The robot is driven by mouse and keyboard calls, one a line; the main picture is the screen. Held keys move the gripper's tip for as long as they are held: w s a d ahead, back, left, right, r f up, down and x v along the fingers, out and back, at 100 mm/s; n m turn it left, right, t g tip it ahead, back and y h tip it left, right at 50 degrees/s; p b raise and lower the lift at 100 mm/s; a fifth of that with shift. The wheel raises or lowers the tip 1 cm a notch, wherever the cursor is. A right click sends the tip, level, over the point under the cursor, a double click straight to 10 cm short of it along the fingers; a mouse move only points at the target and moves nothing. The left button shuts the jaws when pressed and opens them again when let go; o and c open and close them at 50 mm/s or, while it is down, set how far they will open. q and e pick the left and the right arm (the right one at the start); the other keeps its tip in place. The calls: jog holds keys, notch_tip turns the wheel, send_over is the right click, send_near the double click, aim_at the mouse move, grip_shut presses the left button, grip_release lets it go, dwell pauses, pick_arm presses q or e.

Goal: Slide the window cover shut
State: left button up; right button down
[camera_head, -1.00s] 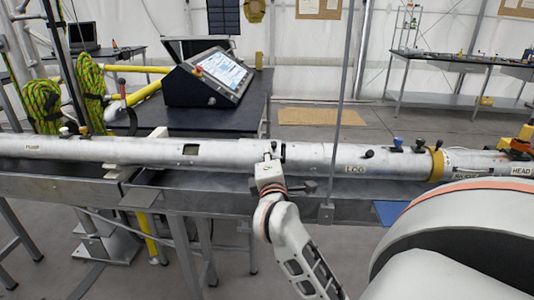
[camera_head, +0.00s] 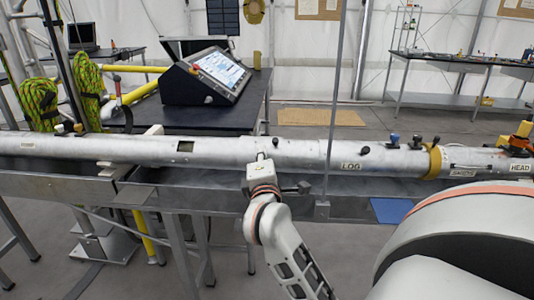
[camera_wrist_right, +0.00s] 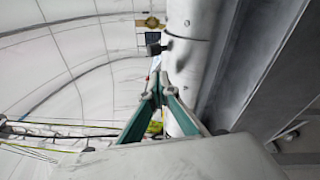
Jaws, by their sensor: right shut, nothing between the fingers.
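A long pale grey tube lies across the head view, and a small dark rectangular window (camera_head: 185,147) shows in its side left of centre, uncovered. A slightly wider pale section of the tube (camera_head: 300,153) lies to the right; I cannot tell for sure which part is the window cover. My right gripper (camera_head: 261,156) is in front of the tube, to the right of the window, with its tips near the tube's surface; contact is unclear. In the right wrist view its green fingers (camera_wrist_right: 160,80) meet at the tips, shut and empty, beside the tube (camera_wrist_right: 188,45). My left gripper is out of view.
A metal trough (camera_head: 220,190) runs under the tube. A thin upright rod (camera_head: 334,95) stands at the tube right of my gripper. Small knobs (camera_head: 393,138) and a yellow collar (camera_head: 434,162) are farther right. A tilted screen console (camera_head: 205,78) stands on a table behind.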

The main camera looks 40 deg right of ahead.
jog(key=w+a+b+v, duration=0.1)
jog(key=v, duration=0.9)
jog(key=shift+s+a+f, duration=0.15)
jog(key=shift+s, duration=0.05)
